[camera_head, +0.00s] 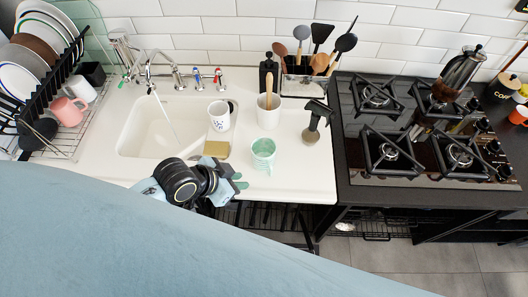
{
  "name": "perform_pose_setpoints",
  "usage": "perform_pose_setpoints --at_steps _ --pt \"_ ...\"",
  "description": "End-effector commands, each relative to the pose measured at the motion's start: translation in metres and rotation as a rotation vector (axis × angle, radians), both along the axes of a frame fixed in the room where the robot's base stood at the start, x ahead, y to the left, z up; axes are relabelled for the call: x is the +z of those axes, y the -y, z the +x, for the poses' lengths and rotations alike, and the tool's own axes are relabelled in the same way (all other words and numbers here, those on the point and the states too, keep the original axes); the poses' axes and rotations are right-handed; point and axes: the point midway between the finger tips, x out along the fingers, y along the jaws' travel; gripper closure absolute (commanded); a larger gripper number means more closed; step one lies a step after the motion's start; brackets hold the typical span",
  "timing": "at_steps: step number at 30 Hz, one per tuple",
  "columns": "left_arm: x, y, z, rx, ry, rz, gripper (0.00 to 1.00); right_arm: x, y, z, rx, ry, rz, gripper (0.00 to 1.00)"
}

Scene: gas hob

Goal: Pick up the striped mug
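The striped mug (263,154) is pale mint green with light bands. It stands upright on the white counter, right of the sink and near the front edge. My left gripper (238,181) is at the counter's front edge, just left of the mug and a little nearer to me. Its fingers point right toward the mug, with their tips apart and nothing visible between them. It does not appear to touch the mug. My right gripper is not in view.
A white patterned mug (219,116) stands by the sink (135,140), near a yellowish sponge (217,149). Behind the striped mug is a white container (268,113) with a wooden handle. A dark upright object (314,125) stands right, before the gas hob (352,155). A dish rack (70,140) is left.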

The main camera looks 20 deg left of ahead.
Motion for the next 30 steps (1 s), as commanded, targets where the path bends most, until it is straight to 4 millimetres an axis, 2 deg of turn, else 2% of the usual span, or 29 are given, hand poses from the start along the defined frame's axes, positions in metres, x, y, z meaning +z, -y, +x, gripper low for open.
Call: perform_pose_setpoints --at_steps 3,7,18,26,30 --pt "0.012 0.001 0.011 -0.061 0.053 -0.028 0.8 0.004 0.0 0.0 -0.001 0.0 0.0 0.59" --pt "0.016 0.003 0.017 -0.088 0.08 -0.05 0.8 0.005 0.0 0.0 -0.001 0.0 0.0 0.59" --pt "-0.029 0.032 0.053 -0.088 0.085 -0.054 0.8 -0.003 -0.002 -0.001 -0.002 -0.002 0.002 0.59" --pt "-0.042 0.041 0.062 -0.09 0.085 -0.053 0.8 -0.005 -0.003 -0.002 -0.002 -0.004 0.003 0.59" --pt "-0.056 0.05 0.073 -0.088 0.084 -0.054 0.8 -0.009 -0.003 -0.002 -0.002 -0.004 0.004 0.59"
